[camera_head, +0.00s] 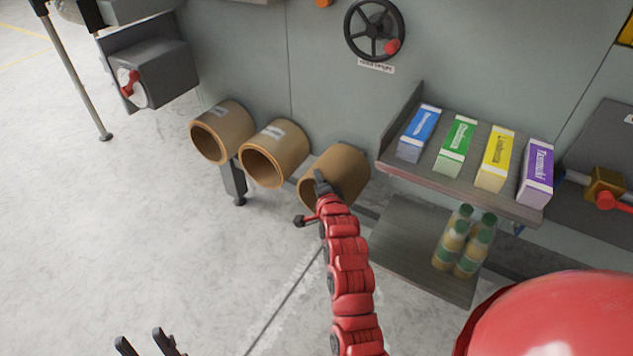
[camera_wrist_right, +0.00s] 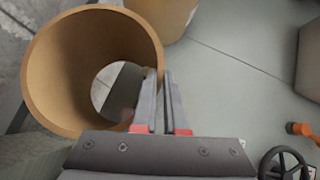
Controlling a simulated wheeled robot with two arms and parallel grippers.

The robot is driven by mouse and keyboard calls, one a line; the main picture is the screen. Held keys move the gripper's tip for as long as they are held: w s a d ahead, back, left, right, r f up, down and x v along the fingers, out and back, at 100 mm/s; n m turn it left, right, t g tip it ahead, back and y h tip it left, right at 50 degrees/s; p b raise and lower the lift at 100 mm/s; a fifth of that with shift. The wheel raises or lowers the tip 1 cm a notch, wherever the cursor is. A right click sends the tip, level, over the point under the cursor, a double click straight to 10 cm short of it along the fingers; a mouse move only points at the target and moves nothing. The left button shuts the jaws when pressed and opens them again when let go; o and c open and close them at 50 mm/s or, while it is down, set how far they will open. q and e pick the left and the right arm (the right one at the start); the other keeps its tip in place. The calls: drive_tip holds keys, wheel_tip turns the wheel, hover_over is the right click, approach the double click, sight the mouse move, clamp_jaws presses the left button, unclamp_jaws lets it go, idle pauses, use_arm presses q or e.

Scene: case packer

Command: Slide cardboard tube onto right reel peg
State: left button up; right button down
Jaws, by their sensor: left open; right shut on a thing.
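A brown cardboard tube (camera_head: 345,168) is at the right end of a row of three tubes by the machine's grey wall. My right gripper (camera_head: 321,182) is shut on this tube's near rim. The right wrist view shows the tube's open end (camera_wrist_right: 50,70), with one finger (camera_wrist_right: 158,85) inside the wall and one outside. Light shows through the tube's far end. I cannot make out the right reel peg, nor whether the tube is around it. My left gripper (camera_head: 148,343) is open and empty over the floor, at the bottom left.
Two labelled tubes, a middle one (camera_head: 275,152) and a left one (camera_head: 222,130), sit left of the held tube. A shelf (camera_head: 450,190) with several coloured cartons is close on the right. Bottles (camera_head: 464,243) stand on a lower plate.

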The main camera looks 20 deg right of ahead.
drive_tip(key=shift+f, duration=0.2)
idle(0.6)
drive_tip(key=c, duration=0.9)
unclamp_jaws()
drive_tip(key=shift+s, duration=0.1)
drive_tip(key=p+v, duration=0.4)
drive_tip(key=v, duration=1.3)
drive_tip(key=shift+s, duration=0.1)
